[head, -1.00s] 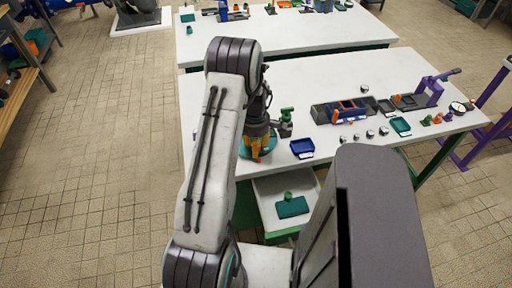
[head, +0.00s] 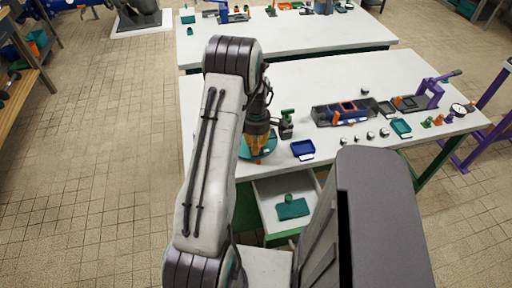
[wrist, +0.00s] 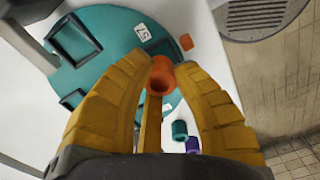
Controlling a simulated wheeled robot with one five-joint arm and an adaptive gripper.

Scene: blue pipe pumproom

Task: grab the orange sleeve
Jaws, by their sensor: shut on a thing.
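The orange sleeve (wrist: 160,76) is a short hollow tube in the wrist view. It sits between the tips of my gripper (wrist: 163,72), whose yellow fingers are shut on it. Behind it is a round teal plate (wrist: 105,25) with square dark recesses and a white number label. I cannot tell from the wrist view how far the sleeve is above the plate. In the head view my gripper (head: 257,143) is over the teal plate (head: 268,149) at the near left table edge; the held sleeve is not clear there.
A small orange piece (wrist: 187,41) lies beside the plate. A teal sleeve (wrist: 180,130) and a purple sleeve (wrist: 193,145) are near my right finger. A green bottle-like thing (head: 287,122) and a blue tray (head: 303,149) stand right of my gripper. An open drawer (head: 275,189) is below.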

